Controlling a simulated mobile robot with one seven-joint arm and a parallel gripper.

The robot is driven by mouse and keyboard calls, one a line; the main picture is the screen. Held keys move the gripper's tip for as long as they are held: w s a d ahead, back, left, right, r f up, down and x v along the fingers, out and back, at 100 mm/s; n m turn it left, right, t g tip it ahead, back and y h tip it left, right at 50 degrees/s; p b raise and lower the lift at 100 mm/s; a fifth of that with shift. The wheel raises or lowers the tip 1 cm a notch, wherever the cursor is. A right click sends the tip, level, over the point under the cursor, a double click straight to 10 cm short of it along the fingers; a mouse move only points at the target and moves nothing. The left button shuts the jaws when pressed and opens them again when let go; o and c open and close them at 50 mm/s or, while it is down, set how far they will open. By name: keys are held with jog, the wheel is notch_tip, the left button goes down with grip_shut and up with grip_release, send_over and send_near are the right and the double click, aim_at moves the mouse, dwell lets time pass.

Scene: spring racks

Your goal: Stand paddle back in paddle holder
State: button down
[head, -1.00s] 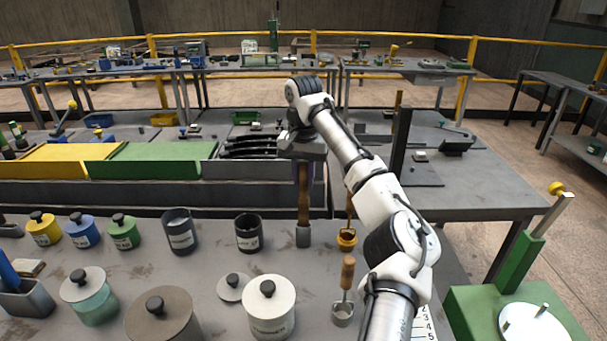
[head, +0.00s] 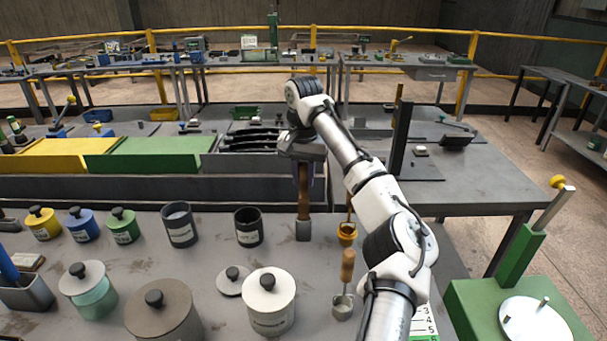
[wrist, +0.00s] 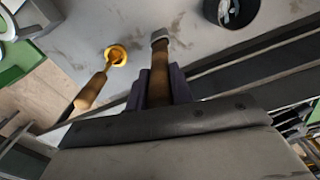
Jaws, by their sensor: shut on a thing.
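My gripper (head: 303,172) is shut on the paddle (head: 304,205), a long brown wooden piece standing nearly upright above the near table. The purple finger pads show on both sides of the paddle (wrist: 160,80) in the wrist view. A small grey piece (head: 303,231) is at its lower end, near the table top. It also shows in the wrist view (wrist: 159,34). I cannot tell whether this is the paddle holder or part of the paddle, nor whether the paddle sits inside it. The paddle's upper end is hidden by the gripper.
An orange cup (head: 347,233) with a wooden-handled tool stands just right. A grey cup (head: 342,307) with a wooden handle is nearer. A dark canister (head: 249,227) stands left, and a white lidded jar (head: 269,303) in front. The long trough (head: 150,188) lies behind.

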aim_at(304, 164)
jog(key=shift+f+b, duration=0.5)
jog(key=shift+f, duration=0.9)
jog(key=c, duration=0.7)
grip_release()
jog(key=shift+r, duration=0.15)
notch_tip(304, 164, up, 3)
jog(key=p, duration=0.3)
jog(key=shift+f+p, duration=0.2)
jog(key=shift+p, duration=0.1)
jog(key=shift+r+p, duration=0.3)
jog(key=shift+r, duration=1.8)
jog(key=shift+s+f, duration=0.1)
